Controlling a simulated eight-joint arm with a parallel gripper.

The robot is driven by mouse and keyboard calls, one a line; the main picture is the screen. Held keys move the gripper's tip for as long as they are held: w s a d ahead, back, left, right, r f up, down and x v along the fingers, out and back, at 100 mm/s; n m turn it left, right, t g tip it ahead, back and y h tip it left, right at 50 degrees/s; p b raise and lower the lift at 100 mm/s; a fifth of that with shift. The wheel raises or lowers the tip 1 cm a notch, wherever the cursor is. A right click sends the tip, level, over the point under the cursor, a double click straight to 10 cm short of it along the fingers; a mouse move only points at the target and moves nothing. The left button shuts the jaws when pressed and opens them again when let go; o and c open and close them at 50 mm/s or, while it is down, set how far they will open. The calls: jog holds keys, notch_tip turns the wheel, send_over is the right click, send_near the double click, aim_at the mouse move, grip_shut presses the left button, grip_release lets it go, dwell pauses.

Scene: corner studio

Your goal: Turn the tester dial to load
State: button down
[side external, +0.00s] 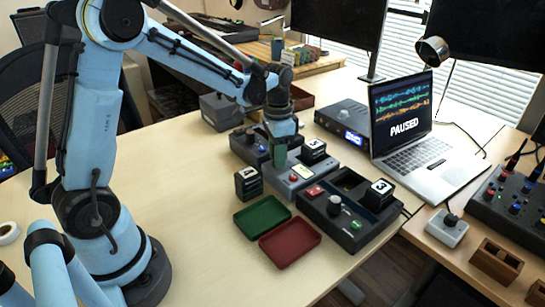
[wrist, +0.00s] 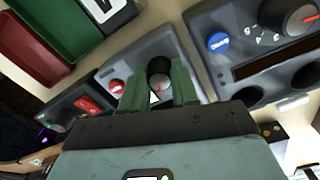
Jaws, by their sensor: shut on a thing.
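The tester (side external: 303,184) is a grey box in the middle of a row of three devices, with a red button (wrist: 116,87). Its dark round dial (wrist: 159,66) shows in the wrist view, with a red pointer mark facing my gripper. My gripper (wrist: 159,82) has its green fingers on either side of the dial and is shut on it. In the side external view my gripper (side external: 280,153) points down onto the tester and hides the dial. I cannot read the markings around the dial.
A device with a blue button (wrist: 218,42) stands on one side, and a dark device (side external: 355,236) with a knob on the other. A numbered block (side external: 313,149) stands close to my gripper. Green (side external: 262,217) and red trays (side external: 290,243) lie in front. The laptop (side external: 405,125) reads PAUSED.

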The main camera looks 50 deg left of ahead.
jog(key=shift+m, duration=2)
jog(key=c, duration=0.8)
grip_release()
jog(key=shift+c, duration=0.2)
notch_tip(320, 180, up, 12)
jog(key=shift+a, duration=0.15)
jog(key=shift+w, duration=0.1)
